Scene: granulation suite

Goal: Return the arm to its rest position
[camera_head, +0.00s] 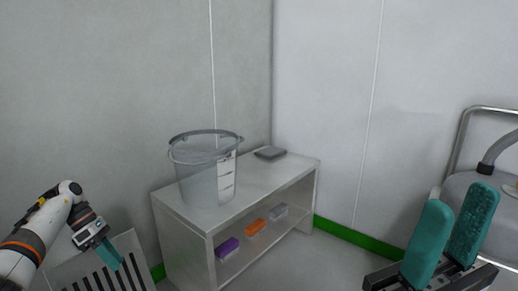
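My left arm comes in at the lower left, and its gripper (110,257) hangs low with teal fingers pointing down and right. The fingers overlap from this angle, so their gap cannot be judged. My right gripper (458,218) is large at the lower right, its two teal fingers pointing up. A clear gap shows between them, with nothing in it. Neither gripper touches the bench or the bucket in this view.
A steel bench (262,187) stands against the wall, carrying a clear bucket (203,180) and a flat grey item (270,153). Its lower shelf holds purple (228,248), orange (256,226) and pale (279,211) items. A slatted panel (127,243) is near my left gripper; a metal vessel (470,190) stands right.

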